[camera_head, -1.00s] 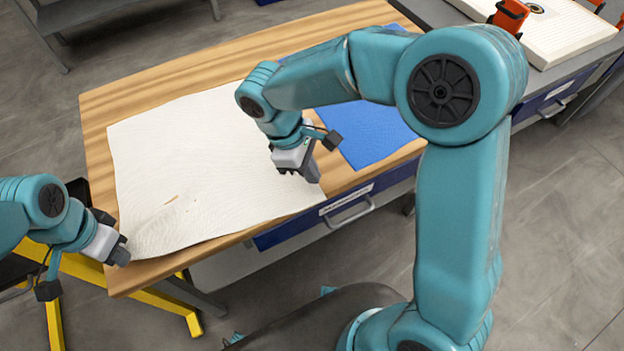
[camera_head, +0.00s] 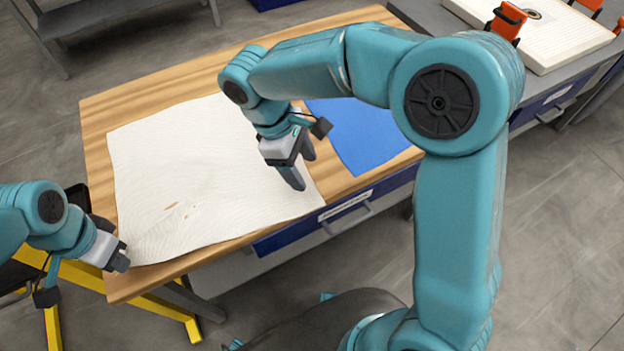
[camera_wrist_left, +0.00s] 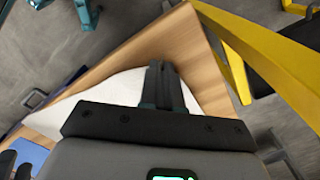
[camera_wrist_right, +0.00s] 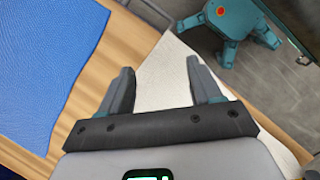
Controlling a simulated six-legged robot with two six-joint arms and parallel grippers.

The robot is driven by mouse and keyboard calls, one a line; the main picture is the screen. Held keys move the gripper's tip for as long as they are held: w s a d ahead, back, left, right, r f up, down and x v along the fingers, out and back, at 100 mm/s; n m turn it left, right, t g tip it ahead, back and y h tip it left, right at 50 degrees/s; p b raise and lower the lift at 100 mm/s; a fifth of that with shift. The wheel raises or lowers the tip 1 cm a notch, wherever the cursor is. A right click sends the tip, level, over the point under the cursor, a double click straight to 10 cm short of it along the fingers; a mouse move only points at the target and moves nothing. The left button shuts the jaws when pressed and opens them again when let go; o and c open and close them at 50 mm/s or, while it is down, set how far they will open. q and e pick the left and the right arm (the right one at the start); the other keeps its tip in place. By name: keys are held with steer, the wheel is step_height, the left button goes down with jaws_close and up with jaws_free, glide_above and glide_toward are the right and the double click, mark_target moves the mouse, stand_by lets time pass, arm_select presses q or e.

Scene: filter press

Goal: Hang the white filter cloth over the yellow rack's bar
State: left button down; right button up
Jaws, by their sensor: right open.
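The white filter cloth (camera_head: 190,180) lies spread on the wooden tabletop, with small tan marks near its front left. My left gripper (camera_head: 122,262) is at the cloth's front left corner; in the left wrist view its fingers (camera_wrist_left: 160,72) are together at the cloth corner (camera_wrist_left: 130,82), apparently pinching it. My right gripper (camera_head: 299,172) is open above the cloth's right part; in the right wrist view a cloth corner (camera_wrist_right: 165,70) shows between its spread fingers (camera_wrist_right: 163,78). The yellow rack (camera_head: 80,273) stands at lower left, partly hidden by my left arm; it also shows in the left wrist view (camera_wrist_left: 265,50).
A blue cloth (camera_head: 360,135) lies on the table (camera_head: 110,105) right of the white one. A drawer handle (camera_head: 347,216) protrudes at the table's front. A grey bench at top right holds a white plate (camera_head: 545,35) with orange clamps.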

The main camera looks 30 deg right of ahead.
mark_target(316, 197)
steer(key=x, duration=0.7)
steer(key=shift+w+a+f, duration=0.2)
steer(key=shift+a+f, duration=0.1)
stand_by(0.4)
jaws_close()
stand_by(0.4)
step_height(316, 197, up, 5)
steer(key=shift+f, duration=0.1)
